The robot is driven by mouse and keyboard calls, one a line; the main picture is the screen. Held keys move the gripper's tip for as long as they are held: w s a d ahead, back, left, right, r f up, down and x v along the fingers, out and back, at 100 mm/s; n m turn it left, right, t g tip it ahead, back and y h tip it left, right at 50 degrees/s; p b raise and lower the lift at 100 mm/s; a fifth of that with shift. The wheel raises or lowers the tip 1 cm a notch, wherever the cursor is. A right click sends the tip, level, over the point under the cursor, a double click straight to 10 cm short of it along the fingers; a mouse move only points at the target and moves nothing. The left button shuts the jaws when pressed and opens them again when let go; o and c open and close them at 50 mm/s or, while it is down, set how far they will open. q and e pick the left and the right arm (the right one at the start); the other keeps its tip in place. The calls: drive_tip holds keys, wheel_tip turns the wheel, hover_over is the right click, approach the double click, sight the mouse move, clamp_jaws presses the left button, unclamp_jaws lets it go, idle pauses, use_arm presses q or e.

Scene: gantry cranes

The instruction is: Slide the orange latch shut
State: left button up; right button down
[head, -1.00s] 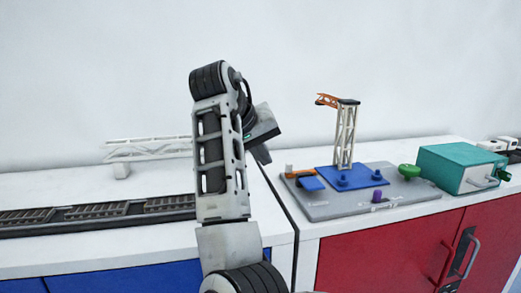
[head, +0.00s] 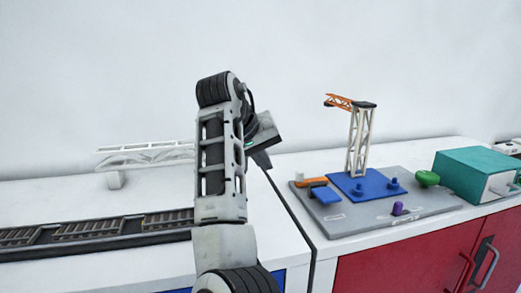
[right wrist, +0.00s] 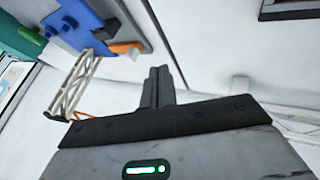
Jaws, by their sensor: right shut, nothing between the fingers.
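The orange latch (head: 314,181) is a small bar at the back left corner of a grey board (head: 345,222) on the right-hand cabinet. A blue block (head: 326,196) sits just in front of it. In the right wrist view the orange latch (right wrist: 124,47) shows at the upper left, beside blue and dark parts. My right gripper (head: 262,160) is left of the board and apart from the latch, largely hidden behind my own arm. In the right wrist view its fingers (right wrist: 160,84) are together and empty. My left gripper is not in view.
A white crane tower (head: 360,140) with an orange jib stands on a blue plate (head: 366,190). A green knob (head: 427,178), a purple knob (head: 397,208) and a teal box (head: 475,175) are to the right. Rail track (head: 90,230) and a white truss (head: 145,155) lie left.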

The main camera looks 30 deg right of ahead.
sight(294, 181)
drive_tip(key=x, duration=0.4)
drive_tip(key=shift+s+d+f+p, duration=0.15)
drive_tip(key=shift+d+p, duration=0.25)
drive_tip(key=shift+d, duration=0.65)
drive_tip(key=shift+s+d+f+p, duration=0.15)
drive_tip(key=shift+d+p, duration=0.2)
drive_tip(key=shift+d, duration=0.75)
